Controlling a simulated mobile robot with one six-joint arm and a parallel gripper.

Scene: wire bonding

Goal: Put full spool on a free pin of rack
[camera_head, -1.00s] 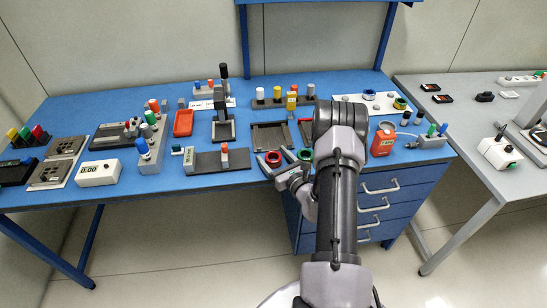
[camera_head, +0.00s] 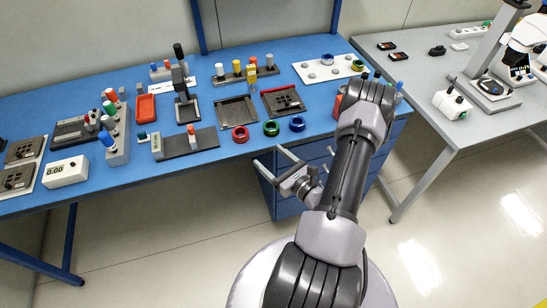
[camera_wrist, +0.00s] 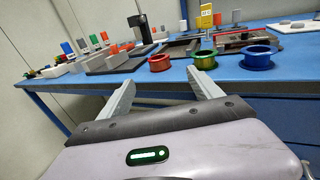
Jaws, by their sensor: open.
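Three spools stand near the table's front edge: a red spool (camera_head: 240,134), a green spool (camera_head: 271,128) and a blue spool (camera_head: 297,125). I cannot tell which is full. In the wrist view the red (camera_wrist: 159,63), green (camera_wrist: 205,60) and blue (camera_wrist: 257,58) spools stand beyond my fingers. The white rack (camera_head: 340,72) at the back right has grey pins; a blue spool (camera_head: 327,60) and a yellow-green one (camera_head: 358,66) sit on it. Some pins look bare. My gripper (camera_head: 268,155) is open and empty, in front of the table edge; its fingers also show in the wrist view (camera_wrist: 160,80).
A grey block with coloured pegs (camera_head: 235,76) stands further back. Drawers are below the table edge by my gripper.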

